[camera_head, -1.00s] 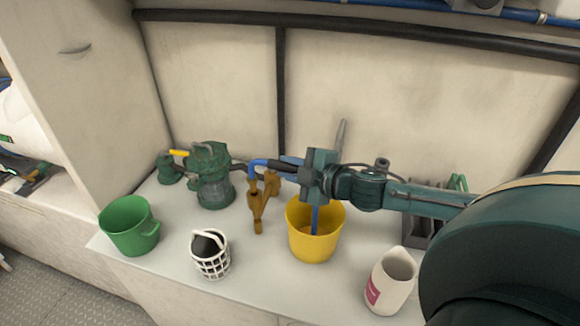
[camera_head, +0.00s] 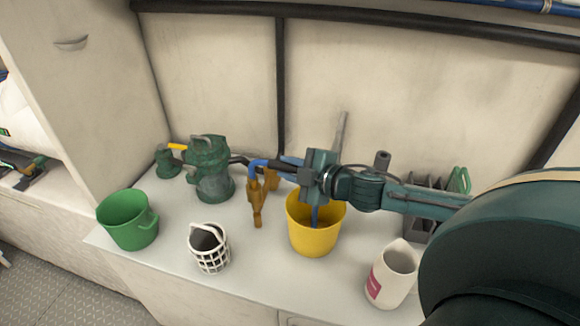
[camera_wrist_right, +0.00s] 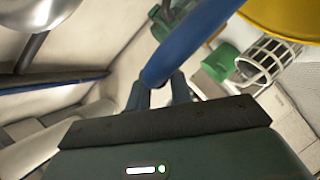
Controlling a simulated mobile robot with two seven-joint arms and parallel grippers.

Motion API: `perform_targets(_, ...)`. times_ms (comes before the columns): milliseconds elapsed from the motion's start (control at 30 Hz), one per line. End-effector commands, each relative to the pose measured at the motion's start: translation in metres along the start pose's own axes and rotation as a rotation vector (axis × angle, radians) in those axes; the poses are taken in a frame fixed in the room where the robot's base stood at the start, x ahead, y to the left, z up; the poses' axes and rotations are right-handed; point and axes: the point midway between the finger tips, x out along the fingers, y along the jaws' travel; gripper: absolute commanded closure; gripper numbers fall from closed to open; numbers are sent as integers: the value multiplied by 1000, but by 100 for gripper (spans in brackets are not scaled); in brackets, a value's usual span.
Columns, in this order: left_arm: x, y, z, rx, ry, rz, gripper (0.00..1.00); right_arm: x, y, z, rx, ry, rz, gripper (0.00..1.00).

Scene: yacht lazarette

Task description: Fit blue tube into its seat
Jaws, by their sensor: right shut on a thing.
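The blue tube (camera_head: 259,164) shows as a bent end just above a brown, forked stand (camera_head: 257,215); I cannot tell whether it touches it. My right gripper (camera_head: 278,166) reaches in from the right and is shut on the tube. In the right wrist view the blue tube (camera_wrist_right: 195,40) runs from between the fingertips (camera_wrist_right: 155,88) toward the upper right. Which part is the seat is not clear. My left gripper is out of view.
A yellow bucket (camera_head: 316,238) stands below the gripper. A green pump (camera_head: 212,172) with hoses is behind left. A green bucket (camera_head: 128,222), white basket (camera_head: 210,250) and white jug (camera_head: 392,275) line the front of the bench. A grey rack (camera_head: 421,229) stands right.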

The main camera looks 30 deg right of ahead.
Motion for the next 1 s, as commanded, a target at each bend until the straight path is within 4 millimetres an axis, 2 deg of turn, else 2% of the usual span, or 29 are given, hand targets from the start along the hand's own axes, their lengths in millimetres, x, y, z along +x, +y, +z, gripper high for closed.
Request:
perform_targets(667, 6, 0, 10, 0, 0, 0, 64, 5, -14, 8, 0, 2, 1, 100)
perform_targets(700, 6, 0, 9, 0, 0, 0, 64, 5, -14, 8, 0, 2, 1, 78)
perform_targets(1000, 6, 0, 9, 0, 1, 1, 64, 5, -14, 8, 0, 1, 1, 53)
